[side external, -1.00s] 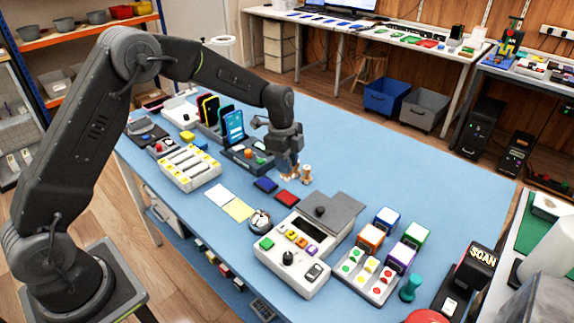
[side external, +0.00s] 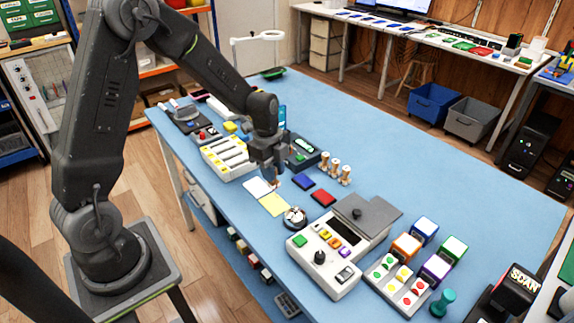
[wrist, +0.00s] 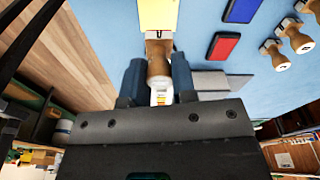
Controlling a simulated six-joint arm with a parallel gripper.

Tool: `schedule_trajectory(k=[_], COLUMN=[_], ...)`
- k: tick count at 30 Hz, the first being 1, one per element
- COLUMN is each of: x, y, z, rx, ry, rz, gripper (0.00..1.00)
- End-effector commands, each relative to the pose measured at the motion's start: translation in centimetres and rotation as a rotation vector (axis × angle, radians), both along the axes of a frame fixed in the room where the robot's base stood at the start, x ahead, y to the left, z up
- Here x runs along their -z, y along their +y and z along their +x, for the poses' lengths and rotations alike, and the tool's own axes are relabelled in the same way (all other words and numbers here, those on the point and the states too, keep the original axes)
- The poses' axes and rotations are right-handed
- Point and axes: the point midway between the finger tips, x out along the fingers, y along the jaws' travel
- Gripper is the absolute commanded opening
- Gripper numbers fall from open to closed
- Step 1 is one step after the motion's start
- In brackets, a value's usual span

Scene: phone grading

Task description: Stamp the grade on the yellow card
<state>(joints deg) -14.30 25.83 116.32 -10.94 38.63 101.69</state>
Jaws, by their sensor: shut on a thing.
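The yellow card (side external: 274,205) lies flat on the blue table, beside a white card (side external: 258,188). The yellow card also shows at the top of the wrist view (wrist: 158,12). My gripper (side external: 274,180) is at the cards, over the white card's right side and behind the yellow card in the side view. It is shut on a wooden stamp (wrist: 157,58), which sits between my blue fingers with a dark mark on its pale end. The stamp's end appears at the yellow card's edge in the wrist view; I cannot tell whether they touch.
A blue ink pad (side external: 303,181) and a red ink pad (side external: 323,198) lie right of the cards. Three wooden stamps (side external: 334,166) stand behind them. A round silver object (side external: 295,217) and a white button console (side external: 325,262) are in front.

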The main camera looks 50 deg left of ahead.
Motion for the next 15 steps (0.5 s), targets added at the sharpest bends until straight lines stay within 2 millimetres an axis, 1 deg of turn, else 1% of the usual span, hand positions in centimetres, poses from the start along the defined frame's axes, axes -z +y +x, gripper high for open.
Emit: schedule_trajectory(k=[15], x=[4.8], y=[0.0], z=[0.0], rx=[-0.002], ry=[0.002], rz=[0.001], gripper=[0.1])
